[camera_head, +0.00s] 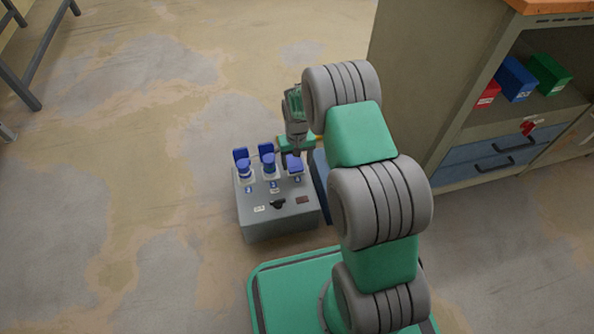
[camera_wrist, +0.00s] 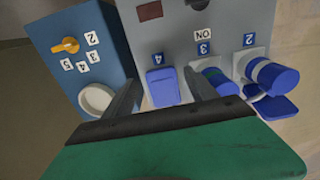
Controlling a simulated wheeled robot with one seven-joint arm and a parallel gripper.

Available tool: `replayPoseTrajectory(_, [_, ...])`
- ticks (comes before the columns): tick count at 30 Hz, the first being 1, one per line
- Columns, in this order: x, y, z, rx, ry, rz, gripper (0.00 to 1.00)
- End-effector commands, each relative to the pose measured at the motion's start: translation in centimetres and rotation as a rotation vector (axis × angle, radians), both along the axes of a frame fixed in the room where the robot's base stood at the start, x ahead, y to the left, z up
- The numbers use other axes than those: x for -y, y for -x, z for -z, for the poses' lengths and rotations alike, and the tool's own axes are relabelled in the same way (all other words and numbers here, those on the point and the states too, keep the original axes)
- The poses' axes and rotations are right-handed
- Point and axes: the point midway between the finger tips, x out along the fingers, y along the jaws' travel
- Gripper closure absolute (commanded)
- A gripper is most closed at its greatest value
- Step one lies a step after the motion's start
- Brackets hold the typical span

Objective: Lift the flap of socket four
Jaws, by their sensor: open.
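The grey socket box (camera_head: 262,222) stands on the floor left of my arm; it also fills the middle of the wrist view (camera_wrist: 212,22). Socket four's blue flap (camera_wrist: 162,88) is down, beneath the label 4; it also shows at the box's right in the head view (camera_head: 295,166). My gripper (camera_wrist: 162,74) is open, one finger on each side of this flap, with nothing held. Whether the fingers touch the flap I cannot tell. In the head view my gripper (camera_head: 293,150) is over the far right part of the box.
Socket three (camera_wrist: 217,77) and socket two (camera_wrist: 268,75) have blue parts standing out beside socket four. A blue box (camera_wrist: 75,35) with a yellow knob (camera_wrist: 66,46) and a round white socket (camera_wrist: 96,99) stands close by. A cabinet (camera_head: 420,100) is at right; floor is free at left.

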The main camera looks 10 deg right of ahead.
Motion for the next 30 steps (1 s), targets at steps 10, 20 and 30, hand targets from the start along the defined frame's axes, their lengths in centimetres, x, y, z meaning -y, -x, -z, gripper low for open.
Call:
replayPoseTrajectory(10, [0.0, 0.0, 3.2, 0.001, 0.0, 0.0, 0.34])
replayPoseTrajectory(20, [0.0, 0.0, 3.2, 0.0, 0.0, 0.0, 0.53])
replayPoseTrajectory(30, [0.0, 0.0, 3.2, 0.0, 0.0, -0.001, 0.81])
